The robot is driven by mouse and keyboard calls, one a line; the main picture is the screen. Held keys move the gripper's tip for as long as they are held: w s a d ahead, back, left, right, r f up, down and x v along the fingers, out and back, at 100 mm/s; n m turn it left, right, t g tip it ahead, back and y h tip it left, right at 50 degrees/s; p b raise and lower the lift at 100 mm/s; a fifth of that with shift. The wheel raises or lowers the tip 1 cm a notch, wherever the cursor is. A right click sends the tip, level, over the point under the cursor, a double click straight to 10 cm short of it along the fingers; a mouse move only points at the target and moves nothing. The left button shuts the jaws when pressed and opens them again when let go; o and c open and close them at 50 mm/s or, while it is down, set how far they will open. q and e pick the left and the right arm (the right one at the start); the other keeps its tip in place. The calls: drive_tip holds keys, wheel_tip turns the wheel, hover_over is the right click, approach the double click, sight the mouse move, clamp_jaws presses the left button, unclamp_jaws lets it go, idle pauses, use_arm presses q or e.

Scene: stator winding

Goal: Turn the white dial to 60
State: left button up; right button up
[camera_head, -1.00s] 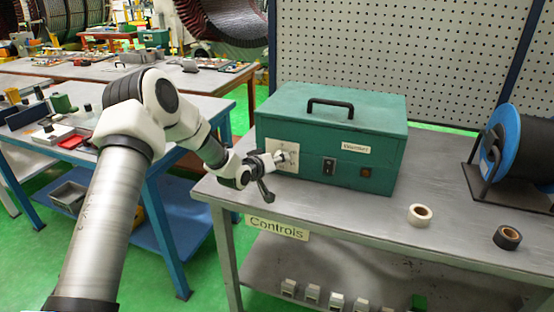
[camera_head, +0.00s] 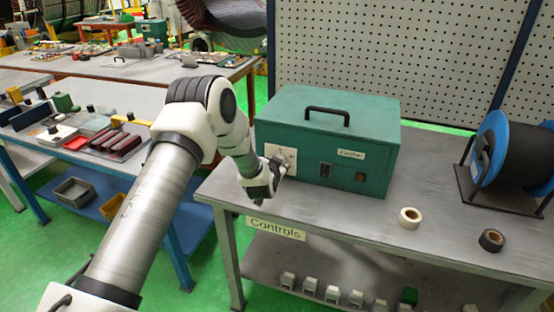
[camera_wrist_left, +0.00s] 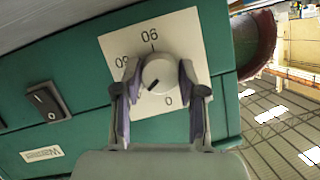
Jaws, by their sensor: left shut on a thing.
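The white dial (camera_wrist_left: 158,72) sits on a square white scale plate (camera_wrist_left: 190,32) on the green box (camera_head: 330,115). In the left wrist view the dial is between the two fingers of my left gripper (camera_wrist_left: 159,84), which is shut on it. A dark mark on the dial points toward the lower left of that view. Numerals on the plate appear at the top, left and bottom; the left one is partly hidden by a finger. In the head view my left gripper (camera_head: 279,168) is at the plate and covers much of the dial. My right gripper is not in view.
A black rocker switch (camera_wrist_left: 46,101) is beside the plate on the box front. White tape (camera_head: 410,217), dark tape (camera_head: 491,240) and a blue-rimmed cable reel (camera_head: 487,150) are on the metal table (camera_head: 340,220).

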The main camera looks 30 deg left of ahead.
use_arm(q)
drive_tip(key=shift+d+m+y+p, duration=0.1)
drive_tip(key=shift+m+y+p, duration=0.45)
drive_tip(key=shift+m, duration=0.45)
drive_tip(key=shift+m+y, duration=0.65)
drive_tip(key=shift+m, duration=0.25)
drive_tip(key=m+y, duration=0.1)
drive_tip(key=m, duration=0.1)
drive_tip(key=shift+w+f+m+y, duration=0.1)
drive_tip(key=shift+f+m+y, duration=0.05)
drive_tip(key=shift+m+y, duration=0.2)
drive_tip(key=shift+m+t+y+b, duration=0.55)
drive_tip(key=shift+m+t+b, duration=0.1)
drive_tip(key=shift+m, duration=0.8)
drive_tip(key=o, duration=0.9)
drive_tip(key=shift+c, duration=0.2)
drive_tip(key=shift+o, duration=1.4)
